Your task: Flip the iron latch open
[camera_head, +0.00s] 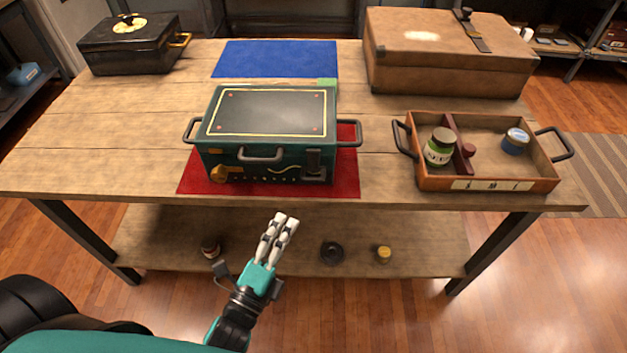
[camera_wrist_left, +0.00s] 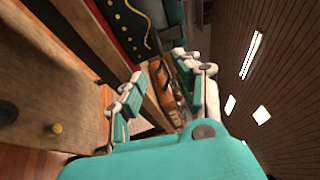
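A green box (camera_head: 265,135) with a dark lid panel edged in yellow stands on a red mat (camera_head: 347,187) on the table. A dark latch-like plate (camera_head: 314,161) is at the right of its front face, and a brass fitting (camera_head: 220,174) is at the left. I cannot tell the latch's exact position. My left gripper (camera_head: 285,220) is in front of and below the table edge, apart from the box. In the left wrist view, its fingers (camera_wrist_left: 160,75) are spread with nothing between them; part of the green box (camera_wrist_left: 125,25) shows beyond. My right gripper is not in view.
A wooden tray (camera_head: 485,186) with jars stands right of the box. A brown case (camera_head: 450,65) is behind it, and a black box (camera_head: 130,50) is at the back left. A blue mat (camera_head: 275,59) lies clear behind. The lower shelf (camera_head: 290,265) holds small items.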

